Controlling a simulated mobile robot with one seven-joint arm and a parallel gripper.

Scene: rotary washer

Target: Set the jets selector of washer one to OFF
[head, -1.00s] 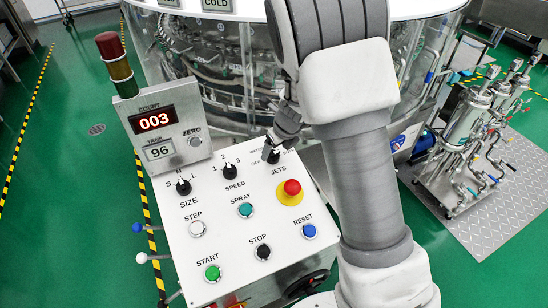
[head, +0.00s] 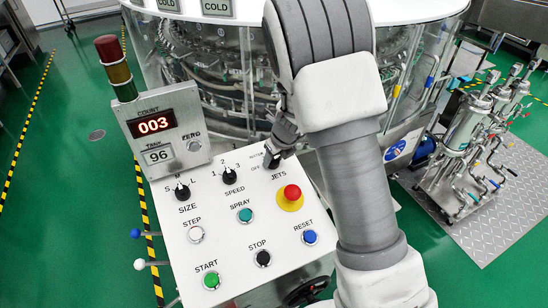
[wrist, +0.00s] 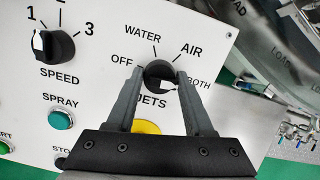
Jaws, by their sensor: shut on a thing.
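The jets selector (wrist: 158,72) is a round black knob on the white control panel, with OFF, WATER, AIR and BOTH printed around it. Its white pointer mark is partly hidden by a finger and appears to face right, towards BOTH. My gripper (wrist: 157,78) is shut on the knob, one finger on each side. In the head view my gripper (head: 284,140) reaches the selector (head: 271,160) from above, and my arm covers the panel's right side.
The speed knob (wrist: 52,46) and the spray button (wrist: 61,120) are left of the selector. A red emergency button (head: 292,192) on a yellow base sits just below it. The size knob (head: 182,191) and counter box (head: 157,124) are further left.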

